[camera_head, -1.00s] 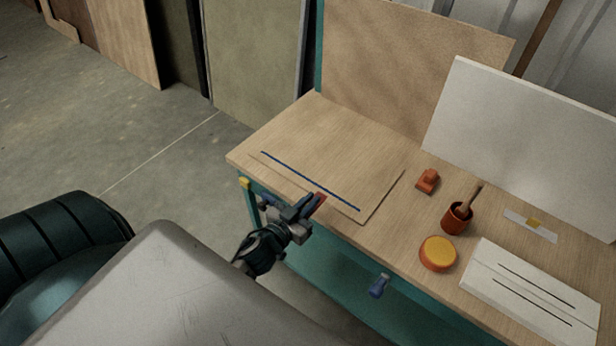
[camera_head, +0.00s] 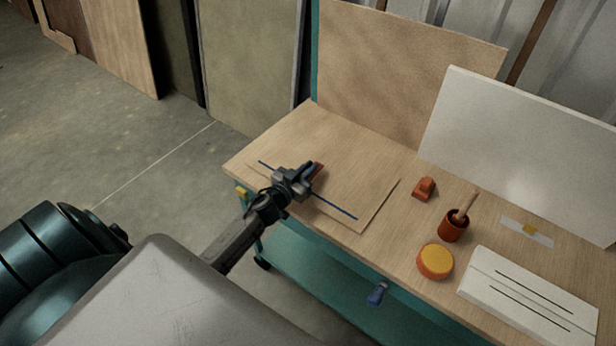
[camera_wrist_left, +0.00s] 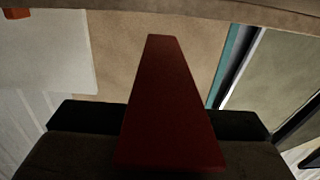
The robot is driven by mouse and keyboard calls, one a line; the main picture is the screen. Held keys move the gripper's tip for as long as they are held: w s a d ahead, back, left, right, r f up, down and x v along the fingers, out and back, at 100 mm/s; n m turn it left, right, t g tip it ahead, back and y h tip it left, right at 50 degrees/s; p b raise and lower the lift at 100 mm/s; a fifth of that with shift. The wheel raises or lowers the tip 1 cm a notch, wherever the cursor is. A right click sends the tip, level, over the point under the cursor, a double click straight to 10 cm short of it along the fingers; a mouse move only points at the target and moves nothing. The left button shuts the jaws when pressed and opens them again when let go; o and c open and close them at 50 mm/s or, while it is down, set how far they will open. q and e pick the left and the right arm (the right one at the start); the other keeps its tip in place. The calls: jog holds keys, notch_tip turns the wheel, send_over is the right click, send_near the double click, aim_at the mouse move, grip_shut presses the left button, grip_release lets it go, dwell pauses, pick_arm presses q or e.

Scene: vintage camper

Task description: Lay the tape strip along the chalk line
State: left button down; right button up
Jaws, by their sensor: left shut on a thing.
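A thin wooden board lies on the workbench, and a dark blue line (camera_head: 335,209) runs slantwise across it; I take this for the chalk line. My left gripper (camera_head: 308,176) is over the board and hides the middle of the line. It is shut on a flat red strip (camera_head: 317,173), seemingly the tape strip. In the left wrist view the red strip (camera_wrist_left: 168,105) points away from between the dark fingers. I cannot tell how high it is above the board. My right gripper is not in view.
On the workbench to the right are an orange block (camera_head: 424,189), an orange pot with a handle in it (camera_head: 453,228), a yellow-topped round tin (camera_head: 435,261) and a white slotted block (camera_head: 530,300). A wooden panel (camera_head: 400,70) and a white panel (camera_head: 525,140) stand behind.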

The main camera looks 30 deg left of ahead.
pick_arm(q)
jog(key=shift+s+f+b, duration=0.1)
jog(key=shift+f+b, duration=0.55)
jog(key=shift+f, duration=0.85)
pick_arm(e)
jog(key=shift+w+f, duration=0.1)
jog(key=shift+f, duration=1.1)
pick_arm(q)
jog(key=shift+f, duration=0.1)
jog(key=shift+f, duration=0.15)
jog(key=c, duration=1.5)
grip_release()
jog(key=shift+c, duration=0.2)
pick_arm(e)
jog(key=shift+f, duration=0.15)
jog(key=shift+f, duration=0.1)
